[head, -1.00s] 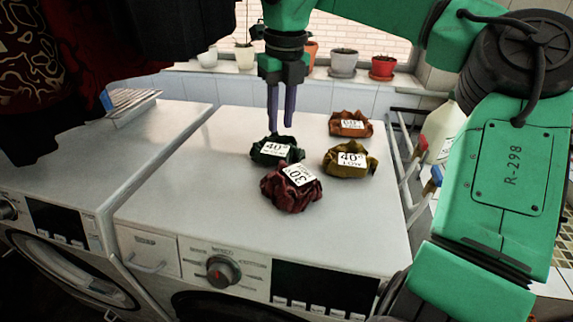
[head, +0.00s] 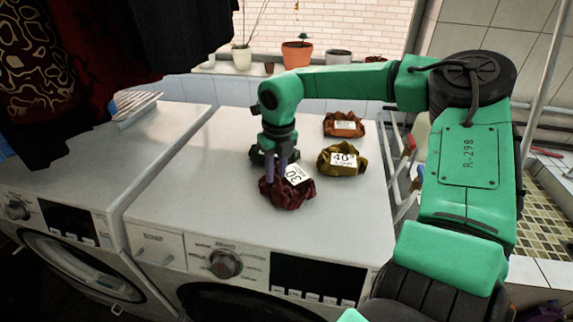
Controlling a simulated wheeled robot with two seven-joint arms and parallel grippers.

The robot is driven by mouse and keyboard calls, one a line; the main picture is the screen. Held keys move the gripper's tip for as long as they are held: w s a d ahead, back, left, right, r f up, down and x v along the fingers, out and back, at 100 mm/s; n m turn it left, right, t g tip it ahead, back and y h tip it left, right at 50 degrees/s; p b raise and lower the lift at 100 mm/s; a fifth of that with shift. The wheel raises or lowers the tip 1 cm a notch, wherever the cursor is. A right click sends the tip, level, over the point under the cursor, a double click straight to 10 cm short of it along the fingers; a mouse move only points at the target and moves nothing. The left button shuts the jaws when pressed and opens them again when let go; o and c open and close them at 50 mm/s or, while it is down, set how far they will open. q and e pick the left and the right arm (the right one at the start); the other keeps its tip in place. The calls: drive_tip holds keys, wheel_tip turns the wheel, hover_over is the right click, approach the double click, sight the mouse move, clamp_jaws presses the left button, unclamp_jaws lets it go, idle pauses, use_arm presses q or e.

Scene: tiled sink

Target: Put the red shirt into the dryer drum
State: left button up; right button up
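The red shirt (head: 290,193) is a crumpled dark red bundle with a white "30" tag, on top of the right-hand machine (head: 200,190). My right gripper (head: 281,181) points down at the red shirt, with its fingers at the shirt's upper left part. Whether the fingers are apart or pressing on cloth cannot be made out. The round door of the right-hand machine (head: 235,302) shows only at its top edge, so its drum is hidden. The left-hand machine's round door (head: 80,265) appears shut. My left gripper is not in view.
A dark green bundle (head: 257,156) is partly hidden behind my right gripper. A yellow bundle (head: 344,160) and an orange-brown bundle (head: 344,125) lie close by. A drying rack stands right of the machine. Dark clothes (head: 185,35) hang at upper left.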

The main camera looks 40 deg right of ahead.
clamp_jaws()
idle(1.3)
